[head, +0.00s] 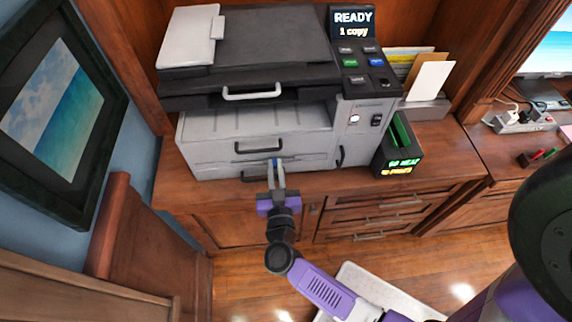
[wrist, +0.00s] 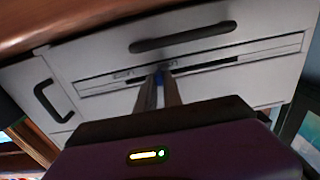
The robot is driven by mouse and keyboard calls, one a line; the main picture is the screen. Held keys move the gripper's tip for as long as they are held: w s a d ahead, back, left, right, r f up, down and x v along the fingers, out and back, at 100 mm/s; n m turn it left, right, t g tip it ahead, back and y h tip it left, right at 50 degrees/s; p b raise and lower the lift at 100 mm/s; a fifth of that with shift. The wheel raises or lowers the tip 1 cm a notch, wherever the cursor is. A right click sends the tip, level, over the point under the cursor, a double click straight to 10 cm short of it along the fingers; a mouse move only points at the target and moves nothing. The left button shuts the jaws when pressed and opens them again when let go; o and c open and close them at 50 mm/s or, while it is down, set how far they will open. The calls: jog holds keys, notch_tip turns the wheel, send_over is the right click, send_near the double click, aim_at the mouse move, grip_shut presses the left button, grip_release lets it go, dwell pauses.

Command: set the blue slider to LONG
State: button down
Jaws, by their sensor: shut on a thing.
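The blue slider (head: 275,162) is on the front of the grey printer (head: 200,138), in a narrow slot low on the drawer front. My gripper (head: 277,168) reaches it from the front, its fingers closed on it. In the wrist view the slider (wrist: 159,78) shows as a small bit of blue between the fingertips of my gripper (wrist: 160,84); the fingers hide most of it. The long slot (wrist: 205,64) runs to both sides of the fingers. Small marks beside the slot are too small to read, so I cannot tell which one is LONG.
A dark drawer handle (head: 258,146) sits just above the slider. A black box with green lit text (head: 401,166) stands right of the printer. The printer's display (head: 352,22) reads READY, 1 copy. The wood counter (head: 230,189) before the printer is bare.

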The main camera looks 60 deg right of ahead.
jog(key=shift+w+a, duration=0.1)
jog(key=c, duration=1.5)
grip_release()
jog(key=shift+b+v, duration=0.65)
jog(key=shift+v, duration=3.25)
